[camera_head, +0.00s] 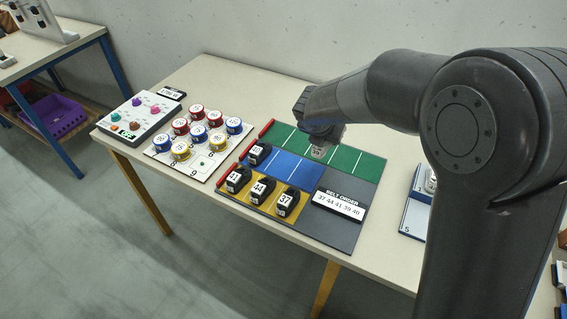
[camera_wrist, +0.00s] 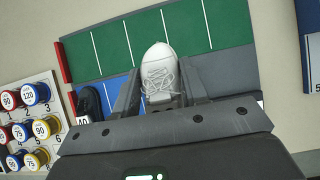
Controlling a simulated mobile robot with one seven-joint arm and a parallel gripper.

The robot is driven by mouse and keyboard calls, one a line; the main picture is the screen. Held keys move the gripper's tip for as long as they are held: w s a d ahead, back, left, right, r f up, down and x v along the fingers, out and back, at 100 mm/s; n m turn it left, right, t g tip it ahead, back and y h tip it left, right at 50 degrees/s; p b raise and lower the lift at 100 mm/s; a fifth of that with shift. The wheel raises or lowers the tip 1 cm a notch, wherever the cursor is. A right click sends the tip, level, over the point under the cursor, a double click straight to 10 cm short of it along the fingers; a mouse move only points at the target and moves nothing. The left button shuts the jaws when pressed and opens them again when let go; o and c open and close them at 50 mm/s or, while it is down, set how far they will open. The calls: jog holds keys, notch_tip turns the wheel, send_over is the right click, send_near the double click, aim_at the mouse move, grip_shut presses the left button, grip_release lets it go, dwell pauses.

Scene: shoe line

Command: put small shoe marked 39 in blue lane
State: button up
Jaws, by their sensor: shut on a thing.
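My gripper (camera_head: 322,140) is shut on a white laced shoe (camera_wrist: 159,72), held between its two fingers. The shoe's toe points away from the gripper in the wrist view, and its size mark is hidden. In the head view only a small pale part of it (camera_head: 320,153) shows below my gripper, over the right part of the lane board near the green-blue border. I cannot tell its height above the board. The blue lane (camera_head: 285,168) lies between the green lane (camera_head: 345,160) and the yellow lane. A black shoe (camera_head: 255,155), tagged 40 in the wrist view, stands at the blue lane's left end.
Several black shoes, marked 41, 44 and 37 (camera_head: 286,200), stand in the yellow lane (camera_head: 305,212). A belt order sign (camera_head: 339,204) lies on the board's grey part. A board of coloured spools (camera_head: 204,164) stands left. The blue lane right of the black shoe looks clear.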

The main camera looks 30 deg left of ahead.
send_over(288, 159)
jog(key=s, duration=0.2)
notch_tip(288, 159, down, 7)
jog(key=shift+r, duration=0.1)
jog(key=shift+a+f, duration=0.1)
jog(key=shift+f, duration=2)
jog(key=shift+f, duration=0.2)
jog(key=o, duration=1)
jog(key=shift+r, duration=0.1)
jog(key=shift+r, duration=0.2)
jog(key=v, duration=1.1)
jog(key=shift+s+r, duration=0.25)
jog(key=shift+r, duration=0.1)
